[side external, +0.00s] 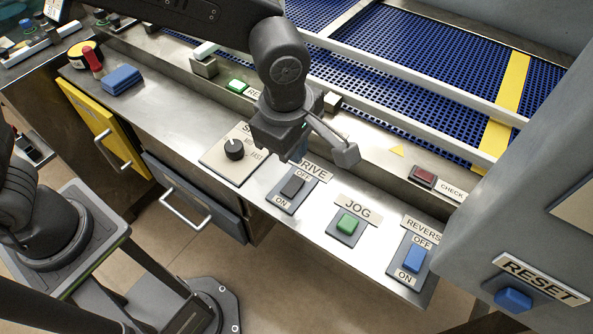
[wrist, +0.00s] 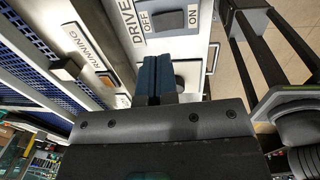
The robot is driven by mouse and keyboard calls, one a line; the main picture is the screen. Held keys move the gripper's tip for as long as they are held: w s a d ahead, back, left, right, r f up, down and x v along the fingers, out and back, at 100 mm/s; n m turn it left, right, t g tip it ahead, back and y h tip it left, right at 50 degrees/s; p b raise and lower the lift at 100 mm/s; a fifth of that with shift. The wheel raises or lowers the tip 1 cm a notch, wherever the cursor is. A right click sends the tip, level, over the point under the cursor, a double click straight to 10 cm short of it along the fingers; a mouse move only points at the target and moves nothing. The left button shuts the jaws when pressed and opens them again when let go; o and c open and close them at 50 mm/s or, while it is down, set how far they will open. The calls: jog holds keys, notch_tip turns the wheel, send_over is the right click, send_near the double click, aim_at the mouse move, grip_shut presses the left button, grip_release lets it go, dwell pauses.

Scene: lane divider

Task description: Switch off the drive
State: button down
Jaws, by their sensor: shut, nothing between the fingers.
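The DRIVE switch (side external: 292,187) is a dark rocker on a blue-grey plate on the steel panel, with OFF at its conveyor-side end and ON at its front end. In the wrist view the rocker (wrist: 171,20) lies beyond my fingertips, with OFF at left and ON at right. Which end is pressed in I cannot tell. My gripper (wrist: 153,58) is shut and empty, its two blue fingers side by side. In the side external view my gripper (side external: 299,152) hangs above the panel, behind the rocker on the conveyor side. It appears apart from the rocker.
A SPEED knob (side external: 234,149) sits left of the switch. A green JOG button (side external: 347,224) and a blue REVERSE rocker (side external: 414,259) sit right. A grey cabinet with a blue RESET button (side external: 513,298) stands at far right. The blue conveyor (side external: 400,55) and its rails run behind.

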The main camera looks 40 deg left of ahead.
aim_at(293, 187)
jog(key=f, duration=0.5)
jog(key=w+f, duration=0.1)
jog(key=f, duration=0.2)
jog(key=shift+f, duration=0.25)
jog(key=shift+w+f, duration=0.1)
jog(key=shift+f, duration=0.2)
jog(key=shift+s+r, duration=0.2)
jog(key=shift+s, duration=0.65)
jog(key=shift+r, duration=0.1)
notch_tip(293, 187, up, 14)
jog(key=s, duration=0.1)
jog(key=shift+s, duration=0.35)
